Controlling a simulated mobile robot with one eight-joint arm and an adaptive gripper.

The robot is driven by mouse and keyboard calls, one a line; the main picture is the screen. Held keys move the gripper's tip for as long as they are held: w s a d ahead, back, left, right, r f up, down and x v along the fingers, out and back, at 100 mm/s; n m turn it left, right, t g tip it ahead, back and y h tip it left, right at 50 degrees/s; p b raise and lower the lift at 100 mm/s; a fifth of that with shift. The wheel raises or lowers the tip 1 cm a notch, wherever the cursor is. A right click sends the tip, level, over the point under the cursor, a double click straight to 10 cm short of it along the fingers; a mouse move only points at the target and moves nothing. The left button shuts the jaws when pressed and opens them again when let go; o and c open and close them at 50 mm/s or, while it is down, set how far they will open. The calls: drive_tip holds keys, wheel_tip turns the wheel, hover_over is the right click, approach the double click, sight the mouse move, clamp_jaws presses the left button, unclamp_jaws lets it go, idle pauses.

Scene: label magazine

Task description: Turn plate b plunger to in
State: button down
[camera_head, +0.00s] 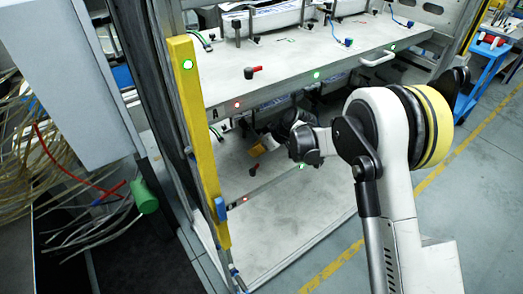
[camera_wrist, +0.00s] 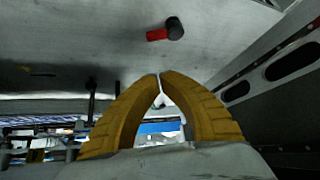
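In the head view two grey plates sit one above the other in a metal frame. The upper plate (camera_head: 300,62) carries a plunger with a red handle and black knob (camera_head: 253,72) near its front left corner. The lower plate (camera_head: 280,205) carries a small dark plunger (camera_head: 253,171) near its front left.
A yellow post (camera_head: 198,130) stands at the frame's left front. A white handle (camera_head: 378,58) sticks out of the upper plate's front edge. Loose cables (camera_head: 50,160) hang at the left. A blue cart (camera_head: 485,70) stands at the far right. Floor at the front right is clear.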

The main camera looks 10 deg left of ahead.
sight(258, 164)
drive_tip(key=b+x, duration=0.2)
drive_tip(key=x, duration=0.5)
drive_tip(key=shift+w+f, duration=0.1)
drive_tip(key=shift+f, duration=0.15)
drive_tip(key=d, duration=0.1)
drive_tip(key=s+d+b, duration=0.1)
drive_tip(key=d, duration=0.1)
drive_tip(key=shift+d+b, duration=0.15)
drive_tip(key=shift+b, duration=0.15)
drive_tip(key=shift+d, duration=0.15)
drive_tip(key=shift+s+d+m, duration=0.1)
drive_tip(key=shift+d+m, duration=0.2)
drive_tip(key=shift+s+d+m+t, duration=0.1)
drive_tip(key=shift+d+m+t, duration=0.25)
drive_tip(key=shift+m+t, duration=0.15)
drive_tip(key=shift+d+m+t+h+b, duration=0.35)
drive_tip(key=shift+m+t+h+b, duration=0.25)
drive_tip(key=shift+m, duration=0.5)
drive_tip(key=shift+s+d+f, duration=0.1)
drive_tip(key=shift+s+d, duration=0.05)
